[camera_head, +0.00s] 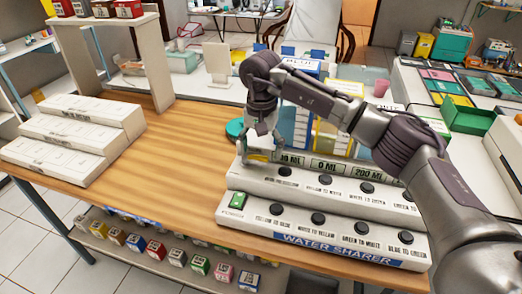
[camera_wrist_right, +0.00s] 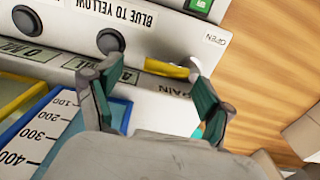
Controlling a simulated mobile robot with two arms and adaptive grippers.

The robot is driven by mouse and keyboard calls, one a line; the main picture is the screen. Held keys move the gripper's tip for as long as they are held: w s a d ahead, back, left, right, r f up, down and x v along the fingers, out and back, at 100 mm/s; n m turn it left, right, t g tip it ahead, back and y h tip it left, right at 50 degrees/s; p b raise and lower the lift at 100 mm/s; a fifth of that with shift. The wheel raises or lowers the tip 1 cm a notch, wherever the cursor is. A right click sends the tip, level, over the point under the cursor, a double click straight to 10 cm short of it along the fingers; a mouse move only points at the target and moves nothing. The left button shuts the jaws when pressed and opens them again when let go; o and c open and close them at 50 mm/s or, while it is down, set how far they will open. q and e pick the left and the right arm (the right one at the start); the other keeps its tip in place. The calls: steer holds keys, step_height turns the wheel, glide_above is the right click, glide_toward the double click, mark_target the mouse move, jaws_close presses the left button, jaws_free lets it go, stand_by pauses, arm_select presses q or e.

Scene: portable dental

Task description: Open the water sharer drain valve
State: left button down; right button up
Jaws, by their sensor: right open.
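The white water sharer (camera_head: 330,257) stands on the wooden table, with black buttons on stepped faces and volume displays behind. Its yellow drain valve handle (camera_wrist_right: 166,69) lies across the panel, beside a partly hidden DRAIN label and near an OPEN label (camera_wrist_right: 215,40). The handle also shows under my gripper in the head view (camera_head: 257,158). My right gripper (camera_wrist_right: 152,68) is open, with its two fingers on either side of the handle. The right fingertip is close to the handle's end; I cannot tell if it touches. My left gripper is not in view.
A measuring container with a blue rim (camera_wrist_right: 62,135) stands beside the gripper in the wrist view. White stepped boxes (camera_head: 65,135) sit on the table's left. The wooden tabletop (camera_head: 165,165) between them and the water sharer is clear.

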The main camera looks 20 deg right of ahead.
steer(key=shift+f, duration=0.65)
